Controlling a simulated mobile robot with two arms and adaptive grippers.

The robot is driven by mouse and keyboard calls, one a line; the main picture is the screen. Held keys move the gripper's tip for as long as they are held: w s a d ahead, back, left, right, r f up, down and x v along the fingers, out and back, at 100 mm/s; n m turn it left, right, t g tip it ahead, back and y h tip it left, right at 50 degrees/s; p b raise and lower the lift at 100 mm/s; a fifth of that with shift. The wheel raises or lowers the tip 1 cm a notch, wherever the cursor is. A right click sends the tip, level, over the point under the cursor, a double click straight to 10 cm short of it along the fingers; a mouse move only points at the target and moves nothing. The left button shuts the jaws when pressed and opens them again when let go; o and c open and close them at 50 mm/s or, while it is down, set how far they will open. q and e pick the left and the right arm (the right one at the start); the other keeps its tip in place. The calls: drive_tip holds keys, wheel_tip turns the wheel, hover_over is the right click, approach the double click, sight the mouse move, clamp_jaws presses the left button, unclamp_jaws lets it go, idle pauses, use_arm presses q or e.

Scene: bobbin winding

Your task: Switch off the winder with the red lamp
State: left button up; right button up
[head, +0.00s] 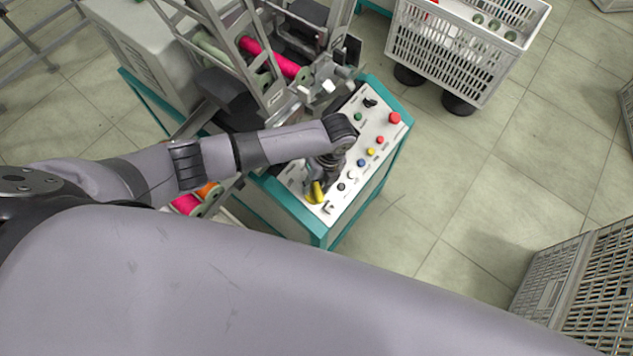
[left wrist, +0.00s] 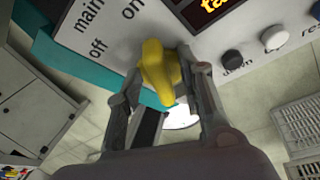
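The winder's control panel (head: 345,187) is a white sloped face on a teal cabinet. A yellow main switch handle (head: 315,193) sits near its front left end. In the left wrist view the yellow handle (left wrist: 160,72) is close up, beside the printed words main, off and on. My left gripper (left wrist: 163,62) reaches down over the panel with a finger on each side of the handle, and the fingertips appear to touch it. In the head view the gripper (head: 322,172) is partly hidden by its own wrist. My right gripper is not in view. No lit red lamp can be made out.
The panel also has a red mushroom button (head: 394,118), a smaller red button (head: 380,140) and several other buttons. An orange lit display (left wrist: 212,10) is partly visible. A bobbin crate (head: 450,50) stands behind; another crate (head: 590,285) is at lower right. Floor between is clear.

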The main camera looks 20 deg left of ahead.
use_arm(q)
drive_tip(key=shift+c, duration=0.2)
drive_tip(key=c, duration=0.7)
clamp_jaws()
